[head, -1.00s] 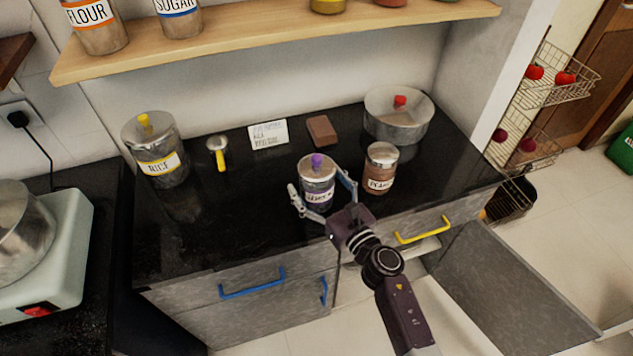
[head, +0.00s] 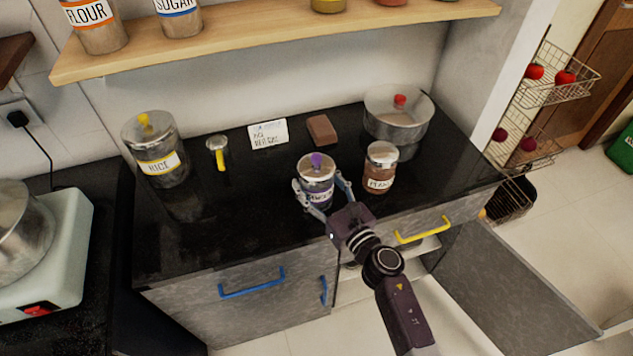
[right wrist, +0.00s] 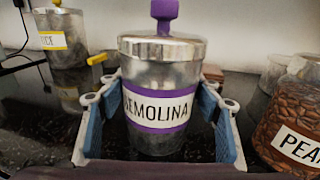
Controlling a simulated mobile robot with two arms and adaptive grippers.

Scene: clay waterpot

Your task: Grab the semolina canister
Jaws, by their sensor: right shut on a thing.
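The semolina canister (head: 316,169) is a clear jar with a metal lid, a purple knob and a purple-edged label. It stands upright on the black counter (head: 240,220) in the head view. In the right wrist view the semolina canister (right wrist: 160,75) fills the middle, its label facing me. My right gripper (head: 325,196) is shut on the canister, with one finger on each side of it. Its blue finger pads also show in the right wrist view (right wrist: 158,130). My left gripper is not in view.
A peanut jar (head: 381,168) stands close to the right of the canister. A glass pot (head: 398,122), brown block (head: 321,130), card (head: 268,134), yellow-handled scoop (head: 218,153) and rice jar (head: 157,152) stand around it. A wooden shelf (head: 270,38) hangs above. The counter left of the canister is clear.

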